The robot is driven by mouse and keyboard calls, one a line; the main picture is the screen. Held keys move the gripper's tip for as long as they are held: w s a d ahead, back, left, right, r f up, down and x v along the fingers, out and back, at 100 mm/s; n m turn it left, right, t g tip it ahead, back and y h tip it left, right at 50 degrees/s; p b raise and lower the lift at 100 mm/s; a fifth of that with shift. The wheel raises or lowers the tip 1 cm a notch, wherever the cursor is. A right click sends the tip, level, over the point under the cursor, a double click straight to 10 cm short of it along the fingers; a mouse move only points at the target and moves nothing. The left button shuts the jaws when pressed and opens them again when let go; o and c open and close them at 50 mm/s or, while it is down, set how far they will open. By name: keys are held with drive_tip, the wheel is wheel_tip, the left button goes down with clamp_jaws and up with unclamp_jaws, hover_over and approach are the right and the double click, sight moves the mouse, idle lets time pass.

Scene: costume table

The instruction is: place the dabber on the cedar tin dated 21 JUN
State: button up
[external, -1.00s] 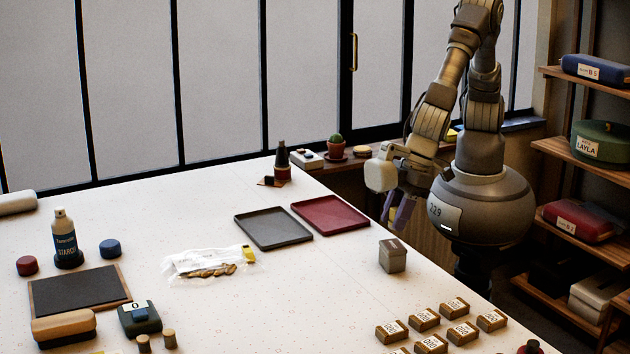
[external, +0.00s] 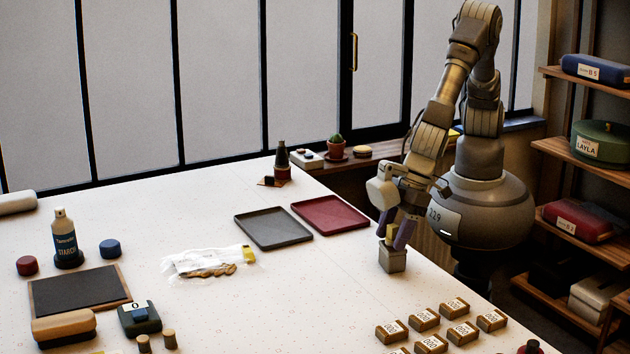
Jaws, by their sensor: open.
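My gripper (external: 397,238) points down at the right edge of the white table, its two purple fingers apart, at the top of a small grey box (external: 392,260). A small yellowish piece (external: 390,234) shows between the fingers above the box; I cannot tell whether it is the dabber or whether a finger touches it. Several small brown wood-coloured tins with white labels, such as this one (external: 425,319), sit at the front right. Their labels are too small to read a date, so I cannot tell which is 21 JUN.
A grey tray (external: 273,228) and a red tray (external: 329,215) lie left of my gripper. A clear bag (external: 207,263) lies mid-table. A spray bottle (external: 65,240), a dark board (external: 78,290) and a wooden brush (external: 63,327) are at the left. The table between box and tins is clear.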

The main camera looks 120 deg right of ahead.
drive_tip(key=shift+r, duration=0.3)
drive_tip(key=p+v, duration=0.3)
drive_tip(key=v, duration=0.8)
drive_tip(key=shift+s+r, duration=0.25)
drive_tip(key=shift+r, duration=0.05)
drive_tip(key=shift+r, duration=0.1)
drive_tip(key=w+d+r+t+y, duration=0.1)
drive_tip(key=w+d+r+t, duration=0.3)
drive_tip(key=r, duration=0.6)
drive_tip(key=w+d+r, duration=0.1)
drive_tip(key=d+r, duration=0.4)
drive_tip(key=r, duration=0.5)
drive_tip(key=w+d+r+t+y, duration=0.1)
drive_tip(key=w+d+r+t, duration=0.3)
drive_tip(key=r, duration=0.6)
drive_tip(key=s+d+r+t, duration=0.1)
drive_tip(key=s+d+r, duration=0.2)
drive_tip(key=r, duration=0.4)
drive_tip(key=s+d+r+t+h, duration=0.1)
drive_tip(key=s+d+r, duration=0.3)
drive_tip(key=r, duration=0.3)
drive_tip(key=s+d+r+t+h, duration=0.1)
drive_tip(key=s+d+r, duration=0.2)
drive_tip(key=r, duration=0.4)
drive_tip(key=shift+s+d+r, duration=0.25)
drive_tip(key=shift+s+d, duration=0.05)
drive_tip(key=shift+d, duration=0.2)
